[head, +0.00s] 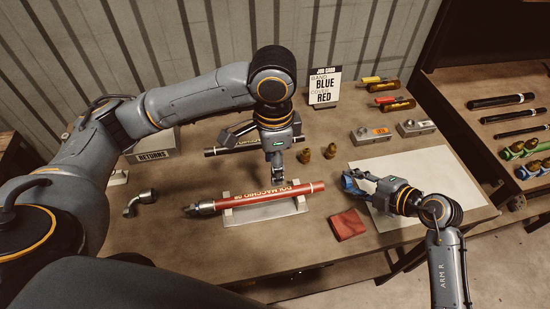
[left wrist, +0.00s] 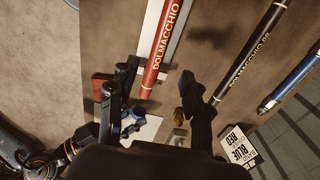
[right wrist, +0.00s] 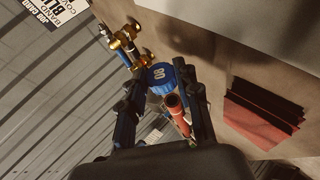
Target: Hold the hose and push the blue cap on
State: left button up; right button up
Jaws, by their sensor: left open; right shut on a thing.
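The red hose (head: 262,199) lies in a pale cradle (head: 240,215), a metal fitting at its left end and its right end free. My left gripper (head: 278,163) is open above it; in the left wrist view the red hose (left wrist: 165,45) passes between the spread fingers (left wrist: 153,88), with no grip on it. My right gripper (head: 358,182) is shut on the blue cap (head: 349,184), right of the hose's free end and apart from it. In the right wrist view the blue cap (right wrist: 160,76) sits between the fingers, the red hose end (right wrist: 178,110) beyond it.
A black hose (head: 235,147) lies behind the red one. Brass fittings (head: 305,156) stand behind the blue cap. A red cloth (head: 347,224) lies in front, a white sheet (head: 425,170) at right. The job card (head: 324,87) reads band blue, cover red. An elbow fitting (head: 141,201) lies left.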

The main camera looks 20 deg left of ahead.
aim_at(274, 193)
pick_arm(q)
notch_tip(274, 193, down, 11)
jog(key=shift+r, duration=0.15)
dwell(0.4)
grip_shut()
dwell(0.7)
